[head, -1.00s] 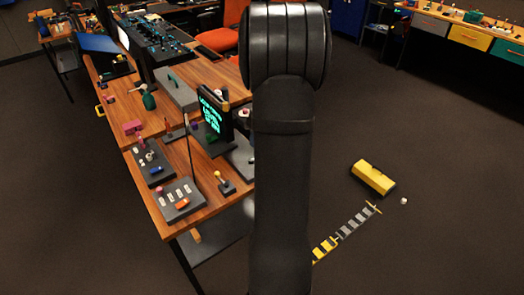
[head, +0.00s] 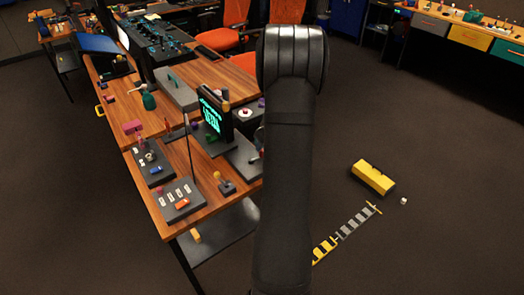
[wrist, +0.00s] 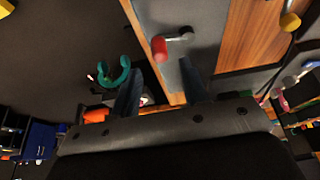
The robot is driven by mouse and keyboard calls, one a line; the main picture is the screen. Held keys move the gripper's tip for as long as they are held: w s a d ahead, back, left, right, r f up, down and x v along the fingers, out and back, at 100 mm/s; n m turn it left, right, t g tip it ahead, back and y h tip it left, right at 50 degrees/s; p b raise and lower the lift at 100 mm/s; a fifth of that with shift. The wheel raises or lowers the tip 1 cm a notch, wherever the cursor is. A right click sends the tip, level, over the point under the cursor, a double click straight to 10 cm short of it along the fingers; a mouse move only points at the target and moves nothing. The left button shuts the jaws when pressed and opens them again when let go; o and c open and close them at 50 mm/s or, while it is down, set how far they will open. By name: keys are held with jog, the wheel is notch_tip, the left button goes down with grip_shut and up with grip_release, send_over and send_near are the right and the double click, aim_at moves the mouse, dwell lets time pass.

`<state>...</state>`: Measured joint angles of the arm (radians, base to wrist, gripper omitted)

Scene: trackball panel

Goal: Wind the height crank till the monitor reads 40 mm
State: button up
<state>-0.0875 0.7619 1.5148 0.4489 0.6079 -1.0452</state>
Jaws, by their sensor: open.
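The monitor (head: 214,115) stands upright on the wooden desk in the head view, with green text on a dark screen, too small to read. In the wrist view, a crank-like part with a red knob (wrist: 160,48) and a pale metal arm sits on a grey plate. I cannot tell for sure that it is the height crank. In the head view my arm hides the gripper.
The wooden desk (head: 187,225) carries switch boxes, a yellow-knobbed lever (head: 217,176) and a green bottle (head: 149,100). A green curved part (wrist: 122,72) shows beside the left finger in the wrist view. A yellow block (head: 373,177) lies on open floor to the right.

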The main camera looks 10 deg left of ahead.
jog(key=x, duration=0.5)
jog(key=shift+a+f, duration=0.1)
jog(key=shift+f, duration=0.25)
grip_shut()
